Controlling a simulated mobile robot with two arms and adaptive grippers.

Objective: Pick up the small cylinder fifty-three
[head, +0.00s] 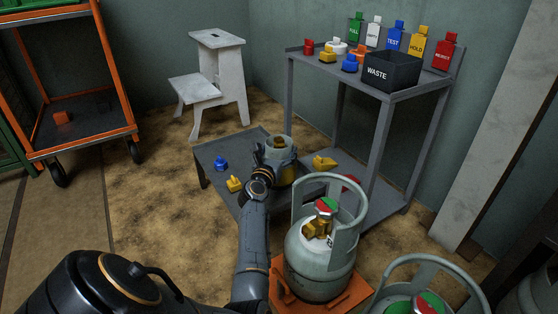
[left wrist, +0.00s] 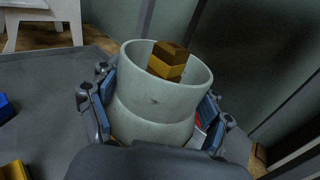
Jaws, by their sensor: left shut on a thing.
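A small grey-green cylinder (left wrist: 150,110) with a brass valve (left wrist: 168,60) inside its collar is between the fingers of my left gripper (left wrist: 152,112). The gripper is shut on its sides. In the head view the small cylinder (head: 283,170) is over the far right part of the low grey table, with my left gripper (head: 262,168) at its left side. I cannot tell whether its base touches the table. No number is readable on it. My right gripper is not in view.
The low table (head: 213,155) holds a blue cap (head: 221,164) and a yellow piece (head: 235,183). A large cylinder (head: 320,262) stands on an orange base (head: 350,297) close to my left arm. A shelf unit with a WASTE bin (head: 391,74) stands behind. A white step stool (head: 215,65) stands further back.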

